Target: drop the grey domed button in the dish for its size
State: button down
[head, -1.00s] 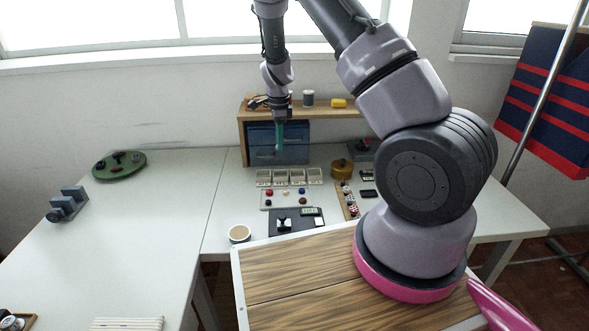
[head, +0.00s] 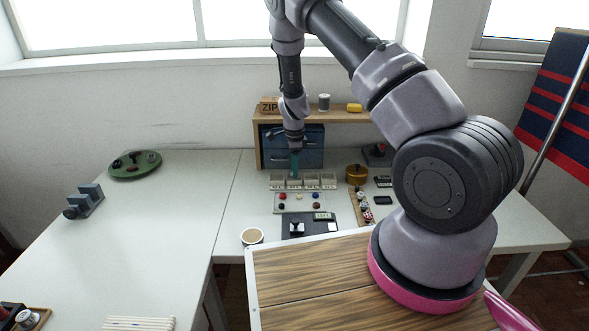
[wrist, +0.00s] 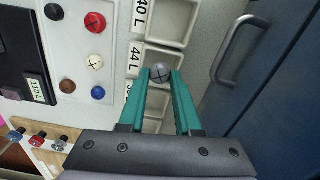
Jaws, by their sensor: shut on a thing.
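The grey domed button (wrist: 160,73) is pinched between the teal fingertips of my gripper (wrist: 161,77) in the wrist view. It appears over the 44 L dish (wrist: 183,63), near that dish's lower edge in the picture; its height above the dish is hard to judge. The 40 L dish (wrist: 172,22) is beside it, higher in the picture. Other dishes are partly hidden behind the fingers. In the head view my gripper (head: 295,167) points down at the row of dishes (head: 312,183); the button is too small to make out there.
A white tray (wrist: 76,85) with red, cream, blue, black and brown buttons lies next to the dishes. A dark gauge with a display (wrist: 38,88) stands beyond it. Blue drawers (wrist: 265,105) with a handle (wrist: 238,47) stand close on the other side. A brass pot (head: 357,174) is to the right.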

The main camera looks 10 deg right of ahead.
jog(key=shift+f, duration=0.1)
jog(key=shift+s+f, duration=0.1)
jog(key=shift+f, duration=0.35)
